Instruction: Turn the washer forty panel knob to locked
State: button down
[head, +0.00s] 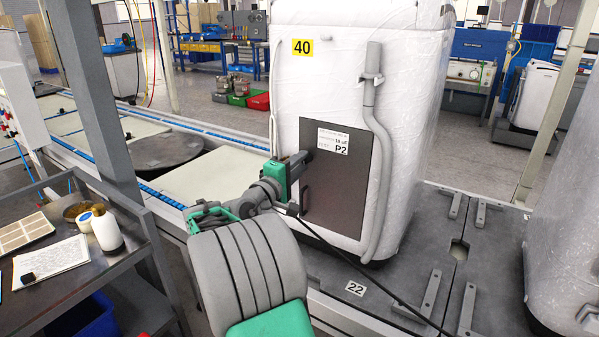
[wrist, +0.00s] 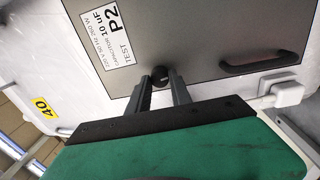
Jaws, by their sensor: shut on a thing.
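The white washer (head: 350,70) bears a yellow label 40 (head: 302,47), which also shows in the wrist view (wrist: 42,108). A dark grey panel (head: 352,185) with a P2 label (head: 333,141) is on its side. The dark round knob (wrist: 160,74) is on this panel, below the label in the wrist view. My gripper (wrist: 160,88) is shut on the knob, with one finger on each side of it. In the head view my gripper (head: 300,160) reaches the panel's left part. The knob's turn position cannot be read.
A dark handle (head: 306,198) is on the panel near my gripper. A grey hose (head: 376,150) runs down the washer's right side. A metal cart (head: 75,255) with bottles and papers stands at left. Another wrapped appliance (head: 565,200) is at right. A black cable (head: 370,275) crosses the platform.

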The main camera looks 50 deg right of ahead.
jog(key=shift+f+m+b, duration=0.1)
jog(key=shift+m+b, duration=0.35)
jog(key=shift+m, duration=0.55)
jog(key=c, duration=1.2)
grip_release()
jog(key=shift+o, duration=0.2)
jog(key=a, duration=0.7)
jog(key=shift+s+a+f, duration=0.15)
jog(key=shift+s+a, duration=0.2)
